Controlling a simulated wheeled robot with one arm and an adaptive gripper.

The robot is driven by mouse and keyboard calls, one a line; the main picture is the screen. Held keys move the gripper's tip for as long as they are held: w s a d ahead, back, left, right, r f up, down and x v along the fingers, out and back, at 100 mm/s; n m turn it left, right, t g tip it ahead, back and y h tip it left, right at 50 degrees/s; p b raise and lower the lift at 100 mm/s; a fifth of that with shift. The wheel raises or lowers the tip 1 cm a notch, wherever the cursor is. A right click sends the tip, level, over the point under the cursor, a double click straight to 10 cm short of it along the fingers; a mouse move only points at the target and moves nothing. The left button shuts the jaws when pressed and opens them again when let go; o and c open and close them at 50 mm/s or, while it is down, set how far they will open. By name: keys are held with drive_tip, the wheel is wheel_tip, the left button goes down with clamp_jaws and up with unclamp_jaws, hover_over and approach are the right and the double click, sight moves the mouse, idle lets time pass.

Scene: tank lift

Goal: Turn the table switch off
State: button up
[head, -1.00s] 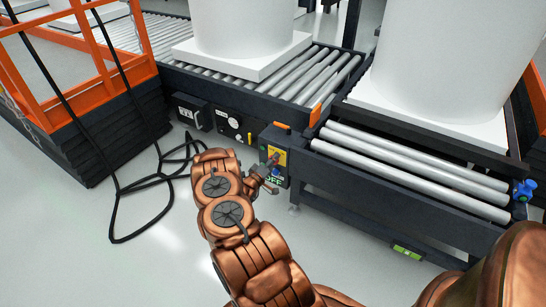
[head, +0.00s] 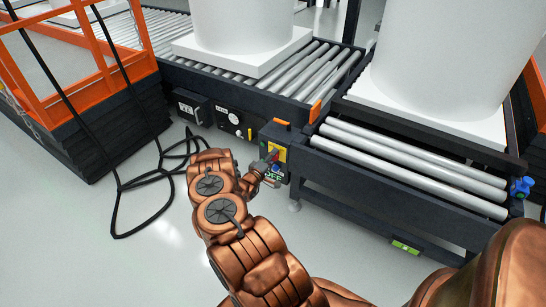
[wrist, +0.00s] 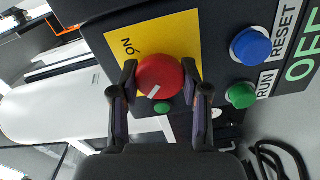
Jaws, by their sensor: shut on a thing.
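The table switch is a round red knob (wrist: 160,77) with a white mark, on a yellow plate (wrist: 118,38) printed "ON". In the wrist view my gripper (wrist: 160,82) has one finger on each side of the knob and is shut on it. The white mark points diagonally, to the lower left in that view. In the head view my gripper (head: 268,163) is at the yellow plate on the control box, and it partly hides the knob. A green "OFF" label (wrist: 303,66) shows at the right of the wrist view.
A blue RESET button (wrist: 250,46) and a green RUN button (wrist: 241,95) sit close beside the knob. Roller tables (head: 420,170) carry large white cylinders on slabs. Black cables (head: 150,190) lie on the floor at left, near an orange-railed lift (head: 75,75).

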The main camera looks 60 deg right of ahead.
drive_tip(key=o, duration=1.2)
drive_tip(key=shift+c, duration=0.2)
drive_tip(key=a, duration=1.2)
drive_tip(key=shift+s, duration=0.25)
